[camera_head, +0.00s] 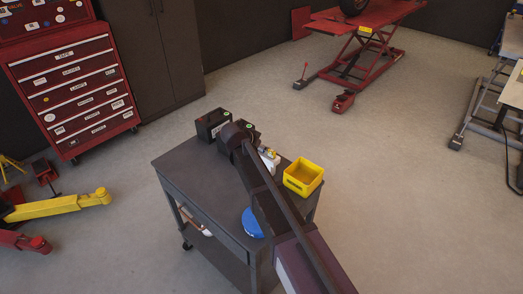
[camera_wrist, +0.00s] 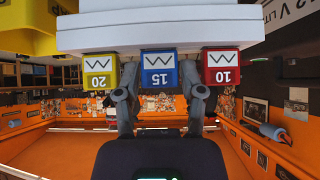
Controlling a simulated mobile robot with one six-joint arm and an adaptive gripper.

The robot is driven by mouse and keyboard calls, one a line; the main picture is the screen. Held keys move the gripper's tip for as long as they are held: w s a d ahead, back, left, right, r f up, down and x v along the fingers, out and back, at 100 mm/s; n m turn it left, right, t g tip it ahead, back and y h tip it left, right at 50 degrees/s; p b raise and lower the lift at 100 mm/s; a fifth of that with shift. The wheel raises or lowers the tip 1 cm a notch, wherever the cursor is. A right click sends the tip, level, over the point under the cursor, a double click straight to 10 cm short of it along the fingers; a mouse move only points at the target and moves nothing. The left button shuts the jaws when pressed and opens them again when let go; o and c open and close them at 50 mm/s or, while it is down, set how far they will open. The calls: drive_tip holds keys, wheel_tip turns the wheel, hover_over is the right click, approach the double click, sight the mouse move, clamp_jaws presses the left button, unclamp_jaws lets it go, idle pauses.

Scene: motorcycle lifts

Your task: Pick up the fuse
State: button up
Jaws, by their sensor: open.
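Three fuses stick out in a row from a white holder (camera_wrist: 160,35) in the wrist view, which looks upside down. They are a yellow fuse marked 20 (camera_wrist: 101,72), a blue fuse marked 15 (camera_wrist: 159,69) and a red fuse marked 10 (camera_wrist: 221,67). My gripper (camera_wrist: 161,88) is open, with its fingers on either side of the blue fuse, in the gaps beside the yellow and red ones. I cannot tell whether the fingers touch any fuse. In the head view my arm hides the fuses and fingertips; part of a white object (camera_head: 268,157) shows beside it.
A dark cart (camera_head: 185,165) carries a yellow bin (camera_head: 303,178), black batteries (camera_head: 212,124) and a blue round thing (camera_head: 252,223). A red tool chest (camera_head: 75,90) stands left behind it. A red lift (camera_head: 365,50) stands at the back. Floor right of the cart is clear.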

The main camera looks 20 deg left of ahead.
idle(0.3)
drive_tip(key=c, duration=0.5)
drive_tip(key=shift+r, duration=0.15)
wheel_tip(320, 180, up, 3)
drive_tip(key=p, duration=0.3)
drive_tip(key=shift+f, duration=0.2)
drive_tip(key=s+d, duration=0.2)
drive_tip(key=s, duration=0.2)
drive_tip(key=s+d+r+p, duration=0.1)
drive_tip(key=s+d, duration=0.2)
drive_tip(key=s, duration=0.2)
drive_tip(key=s+d+r+p, duration=0.1)
drive_tip(key=s+d, duration=0.2)
drive_tip(key=s, duration=0.1)
drive_tip(key=shift+s+d, duration=0.2)
drive_tip(key=shift+s, duration=0.15)
